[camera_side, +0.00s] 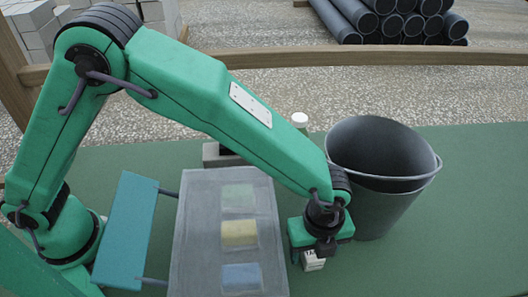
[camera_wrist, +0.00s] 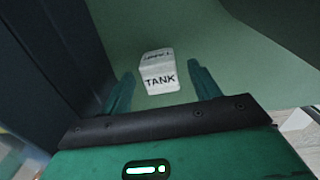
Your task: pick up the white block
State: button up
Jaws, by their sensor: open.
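The white block (camera_wrist: 158,78) bears dark lettering that reads "TANK" on the face toward the wrist camera, with more lettering on its upper face. In the side view the white block (camera_side: 313,263) shows just below my gripper (camera_side: 316,248), partly hidden by it. In the wrist view my gripper (camera_wrist: 160,70) is open, with one green finger on each side of the block. Gaps show between the block and both fingers, so it is not gripped.
A grey bucket (camera_side: 385,205) stands close behind and right of my gripper. To the left is a translucent box (camera_side: 195,235) with green, yellow and blue blocks showing through it. A teal panel (camera_side: 125,230) stands farther left. The green surface (camera_side: 450,240) at right is clear.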

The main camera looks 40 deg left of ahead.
jog(key=shift+f, duration=0.9)
jog(key=c, duration=1.1)
